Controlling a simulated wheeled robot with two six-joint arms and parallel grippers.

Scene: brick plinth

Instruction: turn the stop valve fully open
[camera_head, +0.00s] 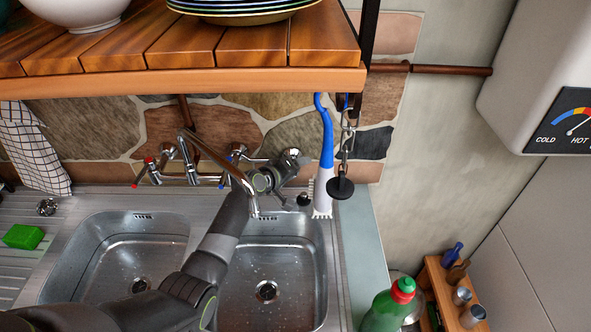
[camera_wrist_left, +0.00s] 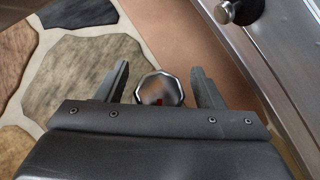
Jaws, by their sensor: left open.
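The stop valve appears to be the faceted chrome knob (camera_wrist_left: 159,88) with a small red mark, low on the stone wall. In the left wrist view it shows between the two fingers of my left gripper (camera_wrist_left: 160,84), with a gap on each side. In the head view my left gripper (camera_head: 291,167) is at the wall, right of the taps and above the right basin. It is open and partly hides the valve, so how far the valve is turned cannot be told. My right gripper is in neither view.
The mixer taps (camera_head: 190,165) and their long spout (camera_head: 215,158) are close to my left arm. A blue-and-white brush (camera_head: 326,150) and a chained plug (camera_head: 341,187) hang just right of the gripper. A wooden shelf (camera_head: 190,82) overhangs. The double sink (camera_head: 325,285) is below.

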